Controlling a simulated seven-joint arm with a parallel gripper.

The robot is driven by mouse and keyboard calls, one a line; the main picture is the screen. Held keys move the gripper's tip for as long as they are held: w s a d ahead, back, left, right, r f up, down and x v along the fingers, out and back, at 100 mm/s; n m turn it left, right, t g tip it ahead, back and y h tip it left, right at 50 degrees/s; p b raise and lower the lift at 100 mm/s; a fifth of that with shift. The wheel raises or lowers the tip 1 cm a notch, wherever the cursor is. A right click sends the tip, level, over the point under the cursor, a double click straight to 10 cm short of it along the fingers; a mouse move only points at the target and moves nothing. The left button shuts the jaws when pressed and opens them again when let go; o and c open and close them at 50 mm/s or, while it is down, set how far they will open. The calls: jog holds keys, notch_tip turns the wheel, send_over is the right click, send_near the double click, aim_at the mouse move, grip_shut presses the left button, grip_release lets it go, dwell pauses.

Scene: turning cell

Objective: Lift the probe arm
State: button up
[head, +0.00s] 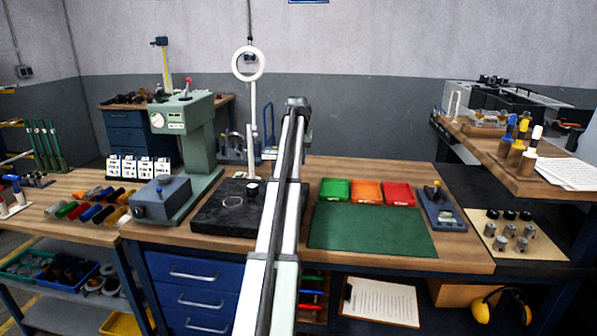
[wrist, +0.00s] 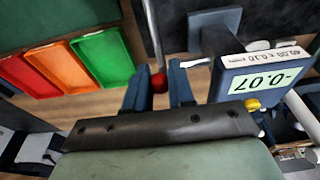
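In the wrist view my gripper (wrist: 161,72) has its two dark blue fingers a narrow gap apart. A small red knob (wrist: 158,83) shows in the gap between them. I cannot tell whether the fingers touch it. A thin grey rod (wrist: 152,38) runs from the top edge toward the knob; whether they join is unclear. Right of the fingers is a blue gauge unit (wrist: 216,88) with a display reading -0.07. A pale lever (wrist: 197,62) lies beside the right fingertip. I cannot tell which part is the probe arm. My arm hides the gripper and gauge in the head view.
A black plate (head: 211,224) and a green press (head: 200,134) stand left of my arm. Green, orange and red trays (head: 366,204) and a green mat (head: 370,236) lie right of it. A white ring on a stand (head: 248,50) rises behind the plate. The mat is clear.

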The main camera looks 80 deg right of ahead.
jog(key=shift+d, duration=0.15)
jog(key=shift+c, duration=0.3)
jog(key=shift+d+r, duration=0.3)
jog(key=shift+d, duration=0.4)
jog(key=shift+d+r, duration=0.2)
jog(key=shift+d, duration=0.55)
